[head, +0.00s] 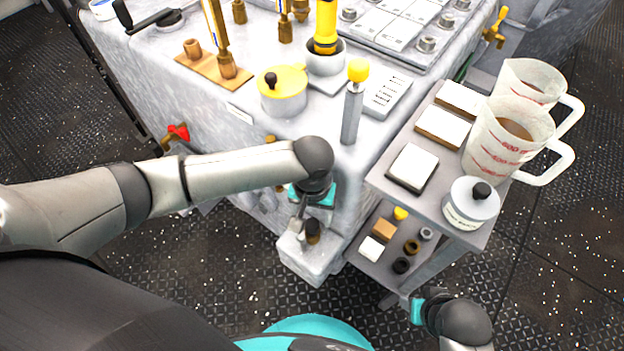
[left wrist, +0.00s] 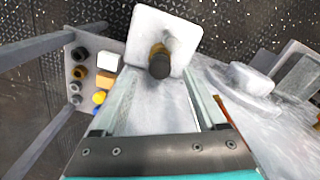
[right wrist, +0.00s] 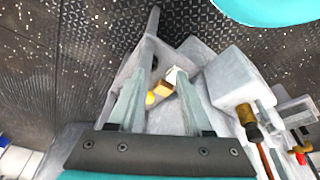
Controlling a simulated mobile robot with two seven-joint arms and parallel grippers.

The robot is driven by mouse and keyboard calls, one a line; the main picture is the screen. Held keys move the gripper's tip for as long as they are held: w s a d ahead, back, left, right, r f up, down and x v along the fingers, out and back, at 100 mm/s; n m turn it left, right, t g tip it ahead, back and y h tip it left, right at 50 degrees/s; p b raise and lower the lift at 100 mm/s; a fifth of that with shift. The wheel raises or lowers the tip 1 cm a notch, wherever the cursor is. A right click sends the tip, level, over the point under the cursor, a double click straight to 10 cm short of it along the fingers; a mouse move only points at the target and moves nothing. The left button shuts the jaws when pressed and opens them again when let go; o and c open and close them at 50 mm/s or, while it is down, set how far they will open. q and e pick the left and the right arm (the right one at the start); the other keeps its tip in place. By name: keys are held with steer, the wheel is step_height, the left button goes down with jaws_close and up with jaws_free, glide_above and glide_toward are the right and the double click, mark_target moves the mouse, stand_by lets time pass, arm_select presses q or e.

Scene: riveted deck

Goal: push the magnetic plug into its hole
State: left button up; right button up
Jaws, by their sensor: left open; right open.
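A small brass plug with a dark cap (head: 313,231), which looks like the magnetic plug, stands on a pale block (head: 306,262) low at the bench's front corner. In the left wrist view the plug (left wrist: 159,64) shows beyond and between the fingertips, over the block's square top (left wrist: 148,25). My left gripper (head: 303,224) points down above the block, open and apparently empty. My right gripper (head: 398,298) is open beside the lower shelf at right; its fingers (right wrist: 163,62) hold nothing.
The grey bench top holds a lidded pot (head: 283,98), a yellow-topped post (head: 352,110) and brass fittings. The side cart (head: 385,178) carries measuring jugs (head: 508,138) and a white jar (head: 470,205). Its lower shelf (head: 376,262) holds several small parts. The dark floor at front is clear.

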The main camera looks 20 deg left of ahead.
arm_select(q)
step_height(320, 180, up, 13)
steer(key=p, duration=0.6)
steer(key=shift+f+p, duration=0.2)
steer(key=shift+p, duration=0.2)
arm_select(e)
steer(key=s+d+f+g, duration=0.1)
steer(key=s+d+f, duration=0.3)
steer(key=s+f, duration=0.4)
steer(key=shift+d+f, duration=0.4)
steer(key=shift+f, duration=1.6)
arm_select(q)
steer(key=shift+s, duration=0.1)
